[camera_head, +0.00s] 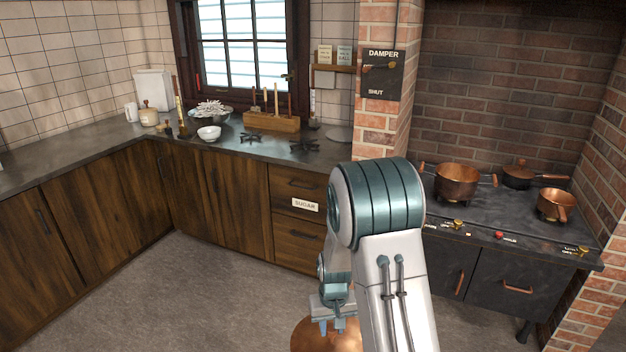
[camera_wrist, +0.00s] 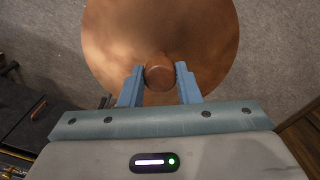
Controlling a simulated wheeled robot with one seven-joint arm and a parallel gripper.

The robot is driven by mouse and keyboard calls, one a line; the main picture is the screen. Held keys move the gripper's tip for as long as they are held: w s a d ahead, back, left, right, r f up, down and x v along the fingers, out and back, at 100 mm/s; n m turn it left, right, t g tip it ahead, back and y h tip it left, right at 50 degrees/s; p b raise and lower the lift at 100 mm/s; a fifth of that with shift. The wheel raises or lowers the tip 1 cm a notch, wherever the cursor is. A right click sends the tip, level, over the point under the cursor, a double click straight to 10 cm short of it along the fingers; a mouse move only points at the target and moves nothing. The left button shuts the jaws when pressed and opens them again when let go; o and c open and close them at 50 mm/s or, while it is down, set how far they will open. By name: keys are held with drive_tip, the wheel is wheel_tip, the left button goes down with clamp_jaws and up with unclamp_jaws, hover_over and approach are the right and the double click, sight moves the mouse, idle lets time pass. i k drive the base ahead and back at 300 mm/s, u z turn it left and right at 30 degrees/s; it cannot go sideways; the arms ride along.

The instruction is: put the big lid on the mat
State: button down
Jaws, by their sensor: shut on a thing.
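The big copper lid (camera_head: 306,338) is at the bottom of the head view, partly cut off by the frame edge and partly behind my arm. In the wrist view the round lid (camera_wrist: 115,40) fills the upper middle, with its knob (camera_wrist: 159,77) between the two blue fingers. My gripper (camera_wrist: 159,70) is shut on that knob and holds the lid over the grey floor. A flat grey round piece, which looks like the mat (camera_head: 340,134), lies on the counter right of the wooden rack. Its near right side is close to the brick pillar.
The dark counter (camera_head: 232,149) holds a white bowl (camera_head: 209,133), a wooden rack (camera_head: 271,122) and black trivets (camera_head: 304,146). At right, the stove (camera_head: 470,213) carries copper pots (camera_head: 457,182). A brick pillar (camera_head: 375,137) stands between counter and stove. The floor ahead is clear.

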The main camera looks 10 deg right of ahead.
sight(347, 136)
drive_tip(key=u, duration=0.7)
drive_tip(key=i, duration=1.7)
drive_tip(key=z, duration=0.85)
drive_tip(key=i, duration=0.65)
drive_tip(key=z, duration=0.65)
